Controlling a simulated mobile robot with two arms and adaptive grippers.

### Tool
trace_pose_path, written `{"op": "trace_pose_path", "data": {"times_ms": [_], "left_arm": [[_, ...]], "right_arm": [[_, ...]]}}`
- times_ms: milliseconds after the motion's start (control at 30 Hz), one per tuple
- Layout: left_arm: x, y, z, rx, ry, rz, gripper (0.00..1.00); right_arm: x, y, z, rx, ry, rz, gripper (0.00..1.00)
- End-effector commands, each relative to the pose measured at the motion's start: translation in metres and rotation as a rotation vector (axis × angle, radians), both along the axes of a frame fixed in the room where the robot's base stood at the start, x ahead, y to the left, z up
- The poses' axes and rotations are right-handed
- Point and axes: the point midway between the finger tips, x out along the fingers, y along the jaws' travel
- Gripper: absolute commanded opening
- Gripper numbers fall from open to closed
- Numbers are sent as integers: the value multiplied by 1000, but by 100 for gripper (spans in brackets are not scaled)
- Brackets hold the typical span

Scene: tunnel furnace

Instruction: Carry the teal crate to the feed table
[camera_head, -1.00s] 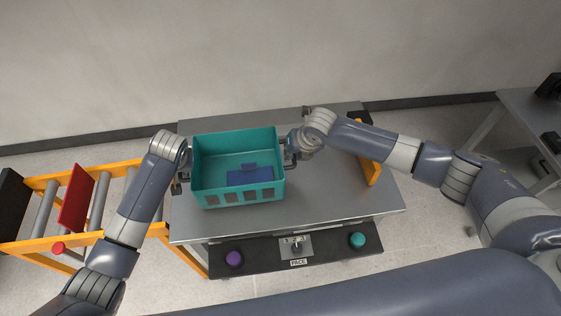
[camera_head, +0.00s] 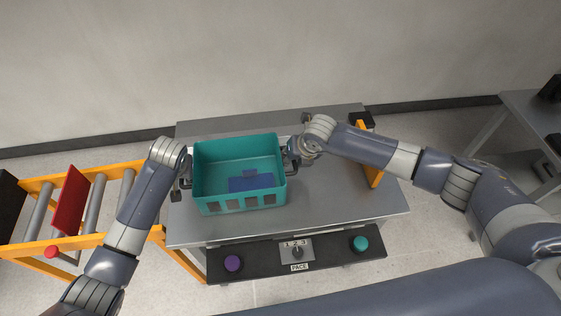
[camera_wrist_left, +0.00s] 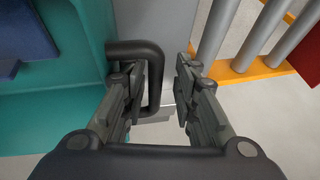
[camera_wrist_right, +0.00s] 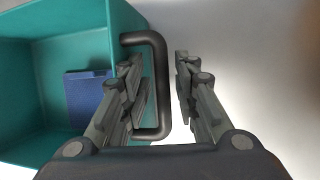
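The teal crate (camera_head: 209,206) is upright at the left part of the grey metal table (camera_head: 325,205), which carries a panel marked PACE; I take this as the feed table. A blue piece (camera_head: 250,183) lies inside the crate. My left gripper (camera_wrist_left: 160,88) is open around the dark handle (camera_wrist_left: 128,48) on the crate's left side, one finger inside the loop and one outside. My right gripper (camera_wrist_right: 160,85) is open around the opposite handle (camera_wrist_right: 145,37) the same way, with gaps beside the bar. The crate's underside is hidden.
The front panel has a purple knob (camera_head: 232,263), a selector (camera_head: 296,250) and a teal knob (camera_head: 361,243). An orange upright piece (camera_head: 371,170) stands at the table's right. A roller conveyor (camera_head: 97,205) with a red plate (camera_head: 70,200) is at left. The table's middle right is clear.

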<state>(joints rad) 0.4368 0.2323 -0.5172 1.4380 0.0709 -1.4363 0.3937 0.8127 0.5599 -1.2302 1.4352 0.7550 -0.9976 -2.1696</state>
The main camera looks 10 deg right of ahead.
Motion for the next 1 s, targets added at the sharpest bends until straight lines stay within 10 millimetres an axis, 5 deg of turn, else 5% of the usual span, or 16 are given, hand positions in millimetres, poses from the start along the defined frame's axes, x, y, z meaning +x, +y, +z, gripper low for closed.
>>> {"op": "trace_pose_path", "data": {"times_ms": [667, 1000], "left_arm": [[-29, -12, 69, -1, -3, 0, 30], [-29, -12, 70, 0, -1, 1, 30]], "right_arm": [[-1, 2, 2, 4, -1, 3, 30], [-18, -7, 44, 3, -3, 4, 30]]}}
